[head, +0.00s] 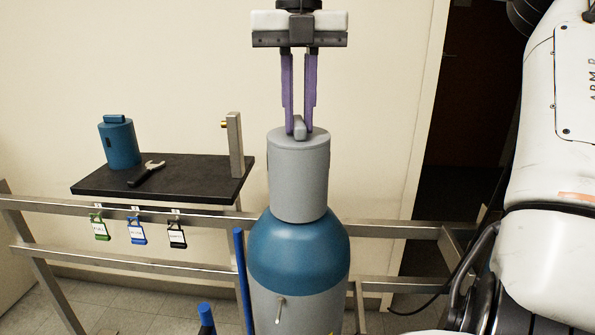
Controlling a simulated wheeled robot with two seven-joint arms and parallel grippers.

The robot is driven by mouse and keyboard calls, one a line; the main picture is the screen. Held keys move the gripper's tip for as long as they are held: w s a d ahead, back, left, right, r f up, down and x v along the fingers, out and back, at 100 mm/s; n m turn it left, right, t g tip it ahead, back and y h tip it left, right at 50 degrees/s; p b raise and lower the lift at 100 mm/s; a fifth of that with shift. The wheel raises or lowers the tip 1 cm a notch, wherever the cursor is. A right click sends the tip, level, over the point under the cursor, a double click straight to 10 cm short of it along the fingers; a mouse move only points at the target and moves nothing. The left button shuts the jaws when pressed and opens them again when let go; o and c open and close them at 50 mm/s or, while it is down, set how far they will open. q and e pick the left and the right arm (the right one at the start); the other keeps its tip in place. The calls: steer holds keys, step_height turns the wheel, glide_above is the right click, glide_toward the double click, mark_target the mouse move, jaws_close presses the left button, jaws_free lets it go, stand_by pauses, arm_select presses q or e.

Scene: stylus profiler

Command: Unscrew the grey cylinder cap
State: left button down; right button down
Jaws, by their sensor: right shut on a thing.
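The grey cylinder cap (298,176) sits upright on top of the gas cylinder (297,255), which has a blue shoulder and a grey body. A small raised grey grip (299,127) stands on the cap's top. My right gripper (299,130) points straight down from above, and its two purple fingers are shut on this grip, one on each side. The cap appears to rest on the cylinder's shoulder with no gap showing. My left gripper is not in view.
A black shelf (205,180) at the left holds a blue cap (120,143), a wrench (147,173) and a grey upright post (235,145). Several padlock-like tags (137,231) hang below it on a metal rail (400,230). A dark doorway (470,120) is at the right.

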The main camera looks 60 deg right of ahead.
steer(key=n, duration=1.1)
steer(key=shift+f+n, duration=0.1)
steer(key=shift+n, duration=0.3)
steer(key=n, duration=0.4)
steer(key=shift+a, duration=0.1)
steer(key=shift+r+p, duration=0.7)
steer(key=shift+p, duration=0.2)
